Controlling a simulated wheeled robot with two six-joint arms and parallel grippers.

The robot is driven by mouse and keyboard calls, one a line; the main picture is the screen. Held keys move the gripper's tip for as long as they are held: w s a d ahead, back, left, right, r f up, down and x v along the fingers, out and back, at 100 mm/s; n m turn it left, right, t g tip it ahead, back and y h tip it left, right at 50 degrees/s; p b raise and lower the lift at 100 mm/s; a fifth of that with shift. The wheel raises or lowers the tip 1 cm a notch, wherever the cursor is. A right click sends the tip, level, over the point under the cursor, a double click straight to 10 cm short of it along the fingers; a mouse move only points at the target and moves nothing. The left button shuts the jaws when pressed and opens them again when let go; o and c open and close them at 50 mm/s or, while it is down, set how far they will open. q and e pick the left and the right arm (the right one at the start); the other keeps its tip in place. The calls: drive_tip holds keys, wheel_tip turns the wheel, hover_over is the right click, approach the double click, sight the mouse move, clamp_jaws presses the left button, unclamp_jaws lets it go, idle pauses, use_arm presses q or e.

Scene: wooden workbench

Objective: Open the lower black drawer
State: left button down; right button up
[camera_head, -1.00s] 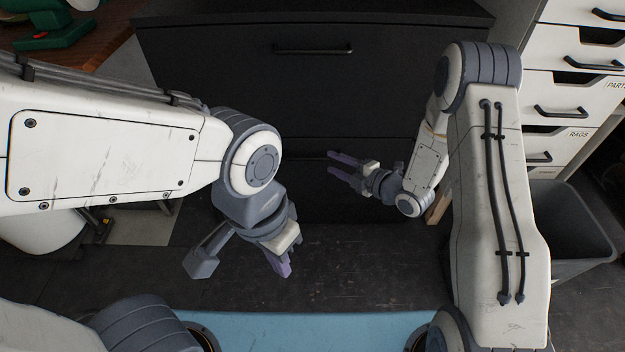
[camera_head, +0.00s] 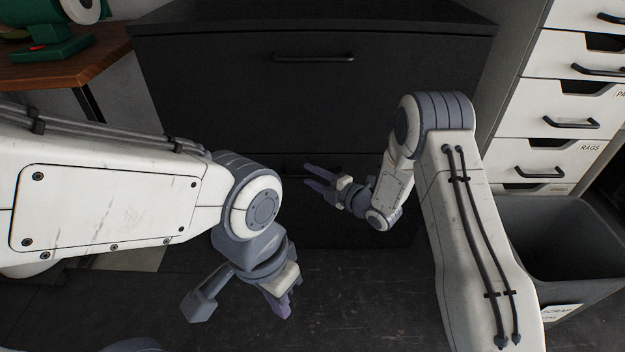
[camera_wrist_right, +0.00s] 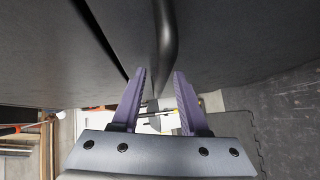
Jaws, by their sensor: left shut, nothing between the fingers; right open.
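The black cabinet has an upper drawer (camera_head: 230,100) with a bar handle (camera_head: 312,57) and a lower black drawer (camera_head: 365,235) beneath it; both look shut. The lower drawer's dark handle is mostly hidden in the head view. In the right wrist view the lower handle (camera_wrist_right: 166,40) runs down toward the space between my open right fingers (camera_wrist_right: 160,75). I cannot tell whether they touch it. In the head view my right gripper (camera_head: 307,176) points left at the lower drawer's front. My left gripper (camera_head: 284,306) is shut and empty, pointing down in front of the cabinet.
White drawers (camera_head: 548,125) with black handles stand at the right. A grey bin (camera_head: 560,230) is below them. A wooden table (camera_head: 70,68) with a green object (camera_head: 50,45) is at the upper left. Dark floor (camera_head: 350,300) lies open before the cabinet.

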drive_tip(key=shift+a, duration=0.1)
clamp_jaws()
idle(1.4)
